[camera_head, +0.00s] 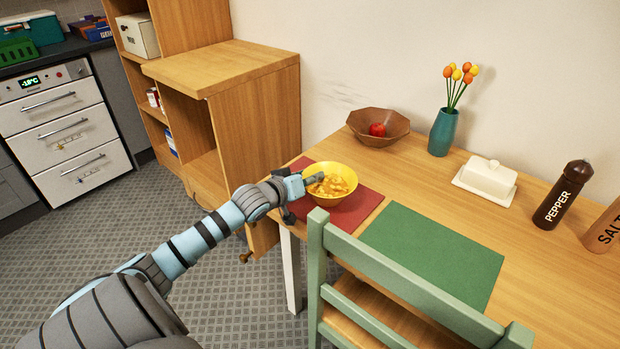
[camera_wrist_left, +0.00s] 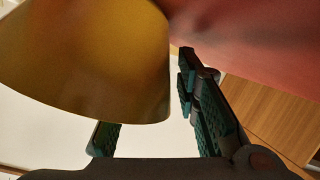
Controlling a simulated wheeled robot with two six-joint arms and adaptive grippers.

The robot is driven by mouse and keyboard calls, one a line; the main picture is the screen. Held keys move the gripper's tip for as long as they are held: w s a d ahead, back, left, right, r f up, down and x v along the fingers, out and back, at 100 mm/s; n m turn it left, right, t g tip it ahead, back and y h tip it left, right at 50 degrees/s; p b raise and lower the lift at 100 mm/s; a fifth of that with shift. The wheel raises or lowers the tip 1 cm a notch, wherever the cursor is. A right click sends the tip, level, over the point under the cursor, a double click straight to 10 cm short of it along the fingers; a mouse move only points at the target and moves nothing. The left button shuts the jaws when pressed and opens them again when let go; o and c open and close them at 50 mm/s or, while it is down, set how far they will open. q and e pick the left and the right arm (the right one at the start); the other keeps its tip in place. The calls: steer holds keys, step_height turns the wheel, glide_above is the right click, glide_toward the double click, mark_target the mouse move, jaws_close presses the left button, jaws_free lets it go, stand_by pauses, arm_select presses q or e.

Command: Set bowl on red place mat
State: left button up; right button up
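The yellow bowl (camera_head: 335,196), with orange-yellow food in it, is at the red place mat (camera_head: 352,214) and looks to stand on it, upright. In the left wrist view the bowl's outer wall (camera_wrist_left: 85,65) fills the upper left, with the red mat (camera_wrist_left: 250,35) beside its base. My left gripper (camera_head: 303,190) is at the bowl's left rim, one finger reaching over the rim. In the left wrist view its fingers (camera_wrist_left: 152,120) are apart; one is partly hidden behind the bowl, and a gap shows between the wall and the other. My right gripper is not in view.
A green mat (camera_head: 435,253) lies right of the red one, with a green chair (camera_head: 375,275) in front. Behind stand a brown bowl with a red apple (camera_head: 378,129), a teal vase (camera_head: 442,132), a butter dish (camera_head: 486,180) and a pepper mill (camera_head: 562,195). A wooden shelf (camera_head: 250,120) stands left.

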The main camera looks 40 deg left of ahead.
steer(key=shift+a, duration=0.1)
arm_select(q)
steer(key=shift+s+r, duration=0.15)
steer(key=shift+s, duration=0.05)
steer(key=p+v, duration=0.9)
steer(key=v, duration=0.1)
steer(key=shift+s+r+p, duration=0.15)
steer(key=shift+r+p, duration=0.15)
steer(key=shift+p, duration=0.1)
steer(key=shift+s+p, duration=0.45)
steer(key=shift+s, duration=0.1)
steer(key=shift+f, duration=0.1)
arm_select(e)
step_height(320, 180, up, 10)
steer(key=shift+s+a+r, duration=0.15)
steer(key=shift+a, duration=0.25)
arm_select(q)
steer(key=shift+d, duration=0.1)
